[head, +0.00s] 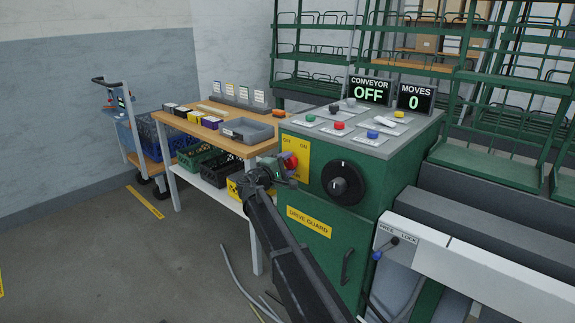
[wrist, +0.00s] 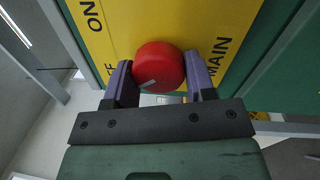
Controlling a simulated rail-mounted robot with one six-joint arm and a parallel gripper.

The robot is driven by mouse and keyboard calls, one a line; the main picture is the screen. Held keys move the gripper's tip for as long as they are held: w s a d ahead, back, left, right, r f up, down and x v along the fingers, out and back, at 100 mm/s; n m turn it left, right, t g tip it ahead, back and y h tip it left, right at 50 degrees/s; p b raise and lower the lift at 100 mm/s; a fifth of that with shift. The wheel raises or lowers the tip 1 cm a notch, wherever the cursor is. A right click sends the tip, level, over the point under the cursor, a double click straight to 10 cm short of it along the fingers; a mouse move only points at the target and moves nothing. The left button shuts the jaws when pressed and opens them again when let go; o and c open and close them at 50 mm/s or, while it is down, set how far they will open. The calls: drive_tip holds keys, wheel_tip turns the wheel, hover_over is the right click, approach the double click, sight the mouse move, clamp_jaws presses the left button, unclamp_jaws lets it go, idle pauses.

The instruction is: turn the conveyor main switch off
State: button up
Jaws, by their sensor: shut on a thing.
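The main switch is a red knob (head: 291,161) on a yellow plate (head: 302,150) on the green cabinet's left front. In the wrist view the round red knob (wrist: 158,66) sits between my two fingers. My gripper (wrist: 160,76) is shut on it, with one purple-grey finger on each side. A short pale mark shows on the knob's lower left edge. The yellow plate (wrist: 225,22) shows "ON" at upper left, "MAIN" at right, and another label mostly hidden by the left finger. The conveyor display (head: 369,90) reads "CONVEYOR OFF".
A black dial (head: 344,183) is right of the switch, above a "DRIVE GUARD" label (head: 309,221). Coloured buttons stand on the cabinet top (head: 376,142). A second display (head: 415,98) reads "MOVES 0". A wooden-topped bench (head: 193,128) with bins stands left. Cables lie on the floor.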

drive_tip(key=shift+n, duration=0.3)
drive_tip(key=o, duration=0.9)
drive_tip(key=b+v, duration=0.1)
drive_tip(key=v, duration=1)
